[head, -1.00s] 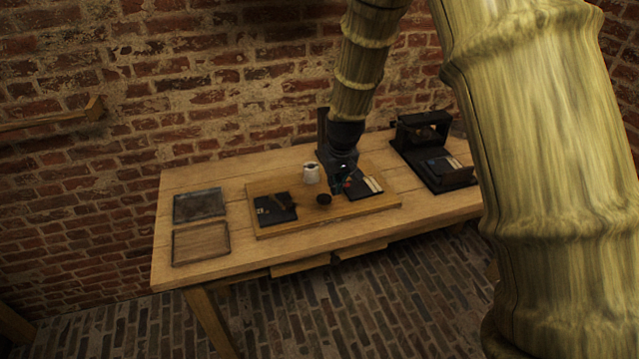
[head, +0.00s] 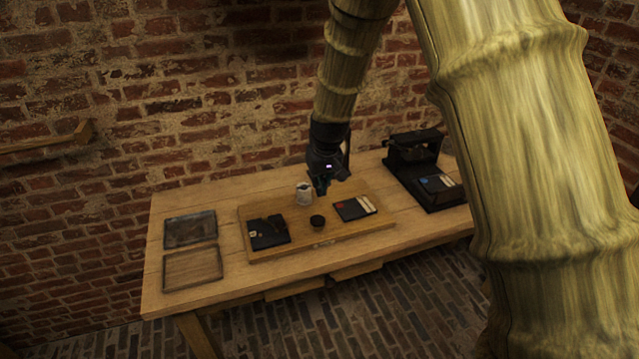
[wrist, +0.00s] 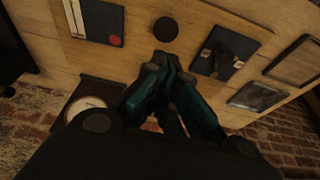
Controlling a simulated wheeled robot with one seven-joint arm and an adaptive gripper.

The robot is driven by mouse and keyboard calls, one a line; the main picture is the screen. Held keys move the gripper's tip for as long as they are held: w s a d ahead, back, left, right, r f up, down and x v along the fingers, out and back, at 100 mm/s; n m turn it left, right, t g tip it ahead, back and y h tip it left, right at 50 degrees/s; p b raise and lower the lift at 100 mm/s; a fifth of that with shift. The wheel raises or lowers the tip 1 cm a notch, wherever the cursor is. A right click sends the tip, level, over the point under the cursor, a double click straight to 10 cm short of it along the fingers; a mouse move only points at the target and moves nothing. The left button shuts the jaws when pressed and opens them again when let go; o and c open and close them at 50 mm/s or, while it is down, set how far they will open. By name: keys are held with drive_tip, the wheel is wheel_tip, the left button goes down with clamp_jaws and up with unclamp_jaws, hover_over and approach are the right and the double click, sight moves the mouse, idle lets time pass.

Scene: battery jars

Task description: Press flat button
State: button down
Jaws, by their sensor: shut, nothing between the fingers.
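A dark flat panel (head: 348,210) with pale strips lies on the wooden board (head: 285,252). It carries a small red round spot, which shows clearly in the wrist view (wrist: 116,41); I cannot tell whether this is the flat button. A second dark panel (head: 268,233) lies at the board's left, and it shows in the wrist view (wrist: 225,54). A round black knob (head: 318,221) sits between them. My gripper (head: 321,190) is shut and empty, held above the rear of the board, apart from both panels and the knob.
Two shallow trays (head: 191,229) lie at the table's left. A black device (head: 418,160) stands at the right. A round white dial (wrist: 87,107) shows in the wrist view.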

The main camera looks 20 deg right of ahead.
drive_tip(key=p, duration=0.3)
hover_over(316, 216)
drive_tip(key=s, duration=0.1)
wheel_tip(316, 216, down, 9)
drive_tip(key=shift+r, duration=0.2)
drive_tip(key=shift+f, duration=1.2)
